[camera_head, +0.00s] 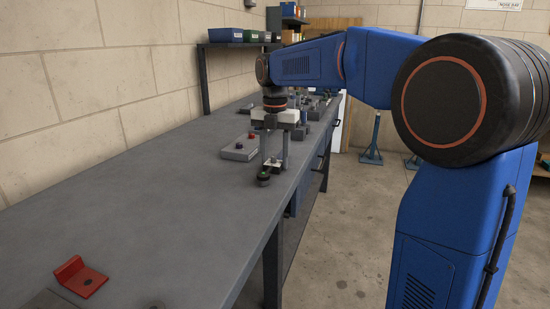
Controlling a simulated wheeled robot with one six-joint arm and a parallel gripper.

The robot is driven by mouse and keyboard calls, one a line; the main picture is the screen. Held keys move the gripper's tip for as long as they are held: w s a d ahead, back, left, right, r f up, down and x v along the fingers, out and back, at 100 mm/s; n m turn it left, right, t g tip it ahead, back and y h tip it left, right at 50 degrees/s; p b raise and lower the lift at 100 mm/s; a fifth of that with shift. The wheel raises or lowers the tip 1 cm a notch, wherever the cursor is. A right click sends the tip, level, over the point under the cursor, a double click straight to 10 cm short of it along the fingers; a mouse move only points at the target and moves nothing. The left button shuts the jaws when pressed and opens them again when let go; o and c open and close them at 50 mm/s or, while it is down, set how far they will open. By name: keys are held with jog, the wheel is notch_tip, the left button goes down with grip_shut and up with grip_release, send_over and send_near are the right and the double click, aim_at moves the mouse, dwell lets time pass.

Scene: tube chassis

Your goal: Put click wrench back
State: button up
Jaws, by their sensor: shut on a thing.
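My gripper (273,164) points straight down over the right part of the long grey bench, close to its front edge. Its two fingers are shut on a small dark, round-ended thing, which I take to be the click wrench (263,180) seen nearly end-on. Most of its length is hidden by the fingers and by the viewing angle. It is low over the bench top, and I cannot tell whether it touches it. No holder for the wrench can be made out clearly.
A grey block with a red and a dark knob (239,150) lies just left of my gripper. A red angled bracket (82,278) lies at the near left of the bench (140,200). Several small parts crowd the far end under a shelf of bins (225,35). The middle is clear.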

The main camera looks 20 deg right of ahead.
jog(key=shift+f, duration=0.1)
jog(key=o, duration=1.5)
notch_tip(320, 180, up, 12)
jog(key=shift+s, duration=0.1)
